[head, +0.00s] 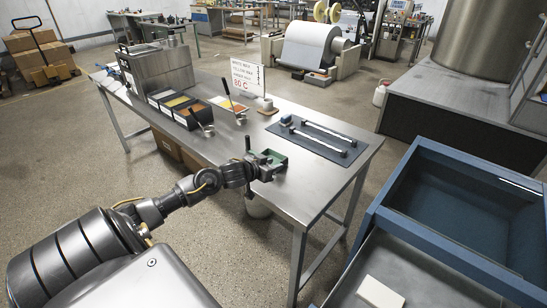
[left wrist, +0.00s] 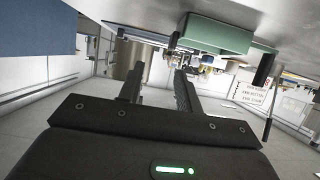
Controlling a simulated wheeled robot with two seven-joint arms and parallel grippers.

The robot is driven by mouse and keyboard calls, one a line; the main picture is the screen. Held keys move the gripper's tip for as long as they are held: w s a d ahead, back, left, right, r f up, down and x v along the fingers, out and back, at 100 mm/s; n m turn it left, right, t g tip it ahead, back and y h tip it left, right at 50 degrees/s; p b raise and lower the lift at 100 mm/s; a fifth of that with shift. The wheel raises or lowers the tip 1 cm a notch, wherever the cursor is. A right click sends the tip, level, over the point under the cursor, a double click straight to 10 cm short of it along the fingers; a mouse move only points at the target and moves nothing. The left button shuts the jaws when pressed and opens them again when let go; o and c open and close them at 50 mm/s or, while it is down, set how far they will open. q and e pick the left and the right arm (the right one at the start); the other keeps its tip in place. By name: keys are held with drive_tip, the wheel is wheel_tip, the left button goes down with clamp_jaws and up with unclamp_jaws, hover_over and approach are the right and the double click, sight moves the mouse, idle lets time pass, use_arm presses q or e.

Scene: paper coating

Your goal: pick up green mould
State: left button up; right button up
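The green mould (head: 274,156) is a small shallow block on the near edge of the steel table, in the middle of the head view. In the left wrist view the green mould (left wrist: 215,36) is at the top, right of centre. My left gripper (head: 263,166) is at the table edge, right beside the mould and partly covering it. In the left wrist view the two fingers of my left gripper (left wrist: 158,88) are apart with nothing between them. The mould appears above and beyond the fingertips. My right gripper is not in view.
The steel table (head: 320,180) also holds a dark mat (head: 320,139) with two bars, trays of coloured material (head: 180,104), ladles, a metal tank (head: 160,68) and a sign (head: 247,76). A blue drawer unit (head: 440,225) stands right, with a pale block (head: 380,292) in front.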

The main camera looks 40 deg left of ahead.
sight(283, 160)
use_arm(q)
drive_tip(key=shift+w+a+f+y, duration=0.15)
drive_tip(key=shift+w+a+f, duration=0.05)
drive_tip(key=shift+a, duration=0.25)
drive_tip(key=shift+w+a+f+y, duration=0.15)
drive_tip(key=shift+a, duration=0.3)
drive_tip(key=shift+x, duration=1.1)
drive_tip(key=shift+w+f, duration=0.3)
drive_tip(key=shift+f, duration=0.05)
drive_tip(key=p+x, duration=0.1)
drive_tip(key=x, duration=0.4)
drive_tip(key=shift+d, duration=0.1)
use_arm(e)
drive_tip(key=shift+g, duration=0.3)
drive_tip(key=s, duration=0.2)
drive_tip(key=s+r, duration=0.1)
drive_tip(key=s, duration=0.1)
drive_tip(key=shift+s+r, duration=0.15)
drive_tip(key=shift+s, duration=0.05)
use_arm(q)
drive_tip(key=shift+s, duration=0.1)
clamp_jaws()
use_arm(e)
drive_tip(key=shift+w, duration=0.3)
